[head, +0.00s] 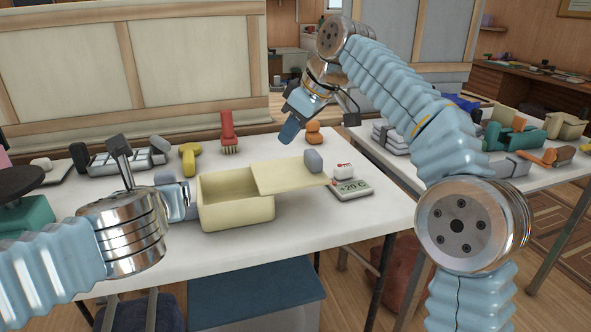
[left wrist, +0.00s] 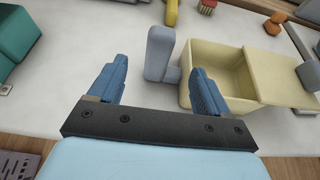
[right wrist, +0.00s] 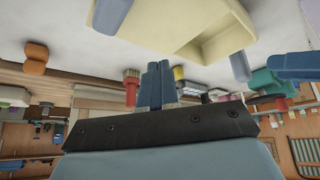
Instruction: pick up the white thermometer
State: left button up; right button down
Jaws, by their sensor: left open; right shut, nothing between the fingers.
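The white thermometer (head: 349,188) lies on the white table in the head view, right of the cream crate, with "+20 C" on its face. A small white and red thing (head: 343,171) stands right behind it. My left gripper (left wrist: 158,82) is open and empty, left of the crate, with a grey-blue L-shaped piece (left wrist: 160,55) just beyond its fingertips. My right gripper (head: 290,130) is shut and empty, raised above the back of the table; its closed fingers show in the right wrist view (right wrist: 155,70). I cannot make out the thermometer clearly in either wrist view.
The cream crate (head: 235,214) is partly open, its lid (head: 288,175) lying askew toward the right. A grey-blue block (head: 313,160) is at the lid's right end. A red brush (head: 228,130), yellow piece (head: 188,158) and orange piece (head: 313,133) stand behind. The table's front right is clear.

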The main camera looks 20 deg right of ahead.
aim_at(346, 185)
jog(key=k, duration=1)
